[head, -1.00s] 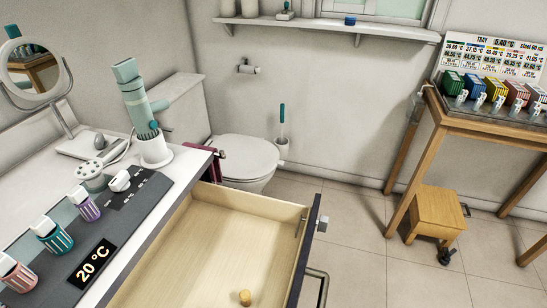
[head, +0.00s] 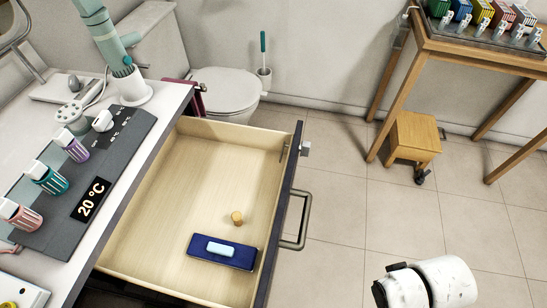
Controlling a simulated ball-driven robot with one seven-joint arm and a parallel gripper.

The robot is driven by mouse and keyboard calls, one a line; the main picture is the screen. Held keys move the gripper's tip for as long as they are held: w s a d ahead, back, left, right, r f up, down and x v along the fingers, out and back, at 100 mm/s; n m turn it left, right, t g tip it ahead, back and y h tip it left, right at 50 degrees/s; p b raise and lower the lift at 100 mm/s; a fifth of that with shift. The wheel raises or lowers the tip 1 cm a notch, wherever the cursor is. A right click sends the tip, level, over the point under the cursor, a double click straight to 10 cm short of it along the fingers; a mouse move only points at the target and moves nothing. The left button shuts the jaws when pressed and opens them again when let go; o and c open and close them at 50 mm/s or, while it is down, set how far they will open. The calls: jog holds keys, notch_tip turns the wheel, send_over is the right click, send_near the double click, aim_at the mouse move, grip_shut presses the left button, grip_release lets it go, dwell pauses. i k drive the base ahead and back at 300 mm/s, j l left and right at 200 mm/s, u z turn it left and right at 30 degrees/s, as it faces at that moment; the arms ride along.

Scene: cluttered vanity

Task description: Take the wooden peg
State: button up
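The wooden peg (head: 237,218) is a small, light brown, stubby piece. It lies on the floor of the open drawer (head: 165,215), toward the drawer's right side. It is just above a dark blue tray (head: 205,258) that bears a light blue block (head: 221,249); the peg and tray look apart. A white, scuffed part of my arm shows at the bottom right, outside the drawer. My gripper's fingers are not in view.
The drawer's dark front with a metal handle (head: 301,220) stands out over the tiled floor. The counter (head: 70,150) with several coloured containers is at left. A toilet (head: 225,95), a wooden stool (head: 412,136) and a wooden table (head: 480,52) stand farther back. The floor between is clear.

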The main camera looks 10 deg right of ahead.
aim_at(236, 217)
jog(key=l+u, duration=0.35)
jog(key=k+l+u, duration=0.15)
jog(key=l+u, duration=0.2)
jog(key=l, duration=0.2)
jog(key=u, duration=1.4)
